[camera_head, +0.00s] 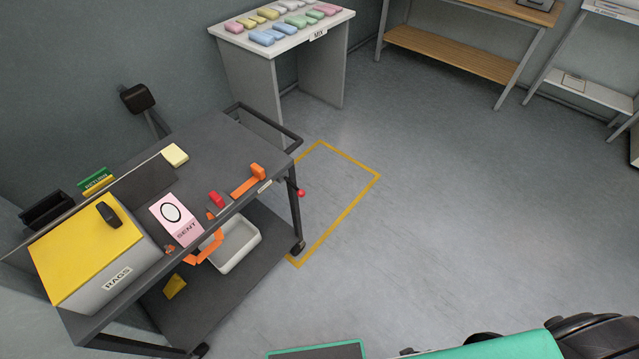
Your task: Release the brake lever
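A dark grey two-tier cart (214,150) stands at the left on small casters. A short lever with a red ball knob (301,192) sticks out from the cart's right end, just below the top deck's edge; it looks like the brake lever. Its exact angle is too small to tell. A dark push handle (290,138) runs along the cart's far right end. Neither of my grippers is in view, and nothing touches the red knob.
The cart carries a yellow-topped RAGS box (85,250), a pink card (177,216) and orange and red parts. A yellow floor outline (345,213) lies right of it. A MIX table (285,45) with coloured packs stands behind. Open floor (440,200) fills the middle.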

